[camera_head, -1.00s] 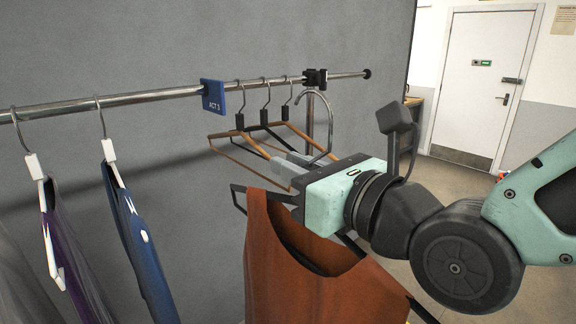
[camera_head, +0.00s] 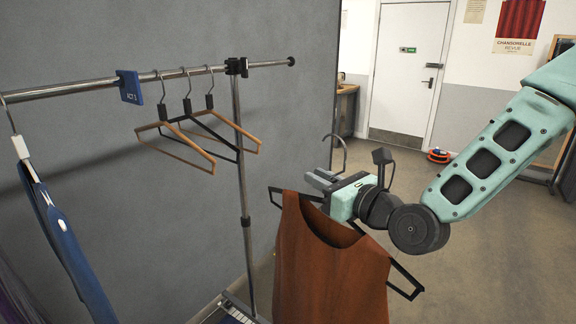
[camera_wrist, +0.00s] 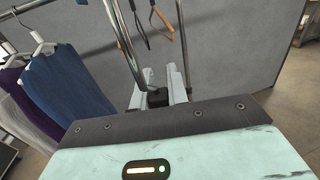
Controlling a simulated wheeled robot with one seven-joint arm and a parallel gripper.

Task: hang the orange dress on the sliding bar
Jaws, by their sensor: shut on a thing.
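The orange dress (camera_head: 335,262) hangs on a black hanger with a steel hook (camera_head: 336,150). My gripper (camera_head: 318,180) is shut on the hanger just under the hook, and the dress hangs clear of the rack at its right. In the wrist view my gripper's fingers (camera_wrist: 160,92) close around the dark base of the hook. The sliding bar (camera_head: 75,90) runs across the rack at the left, higher than my gripper. The hook is off the bar, to the right of the bar's end cap (camera_head: 291,61). The lower part of the dress is out of view.
A blue ACT 1 tag (camera_head: 130,87) sits on the bar. Several empty hangers (camera_head: 205,130) hang between it and the black clamp (camera_head: 237,67) on the upright post. A blue garment (camera_head: 68,250) hangs left of the tag. Open floor (camera_head: 440,270) lies at the right.

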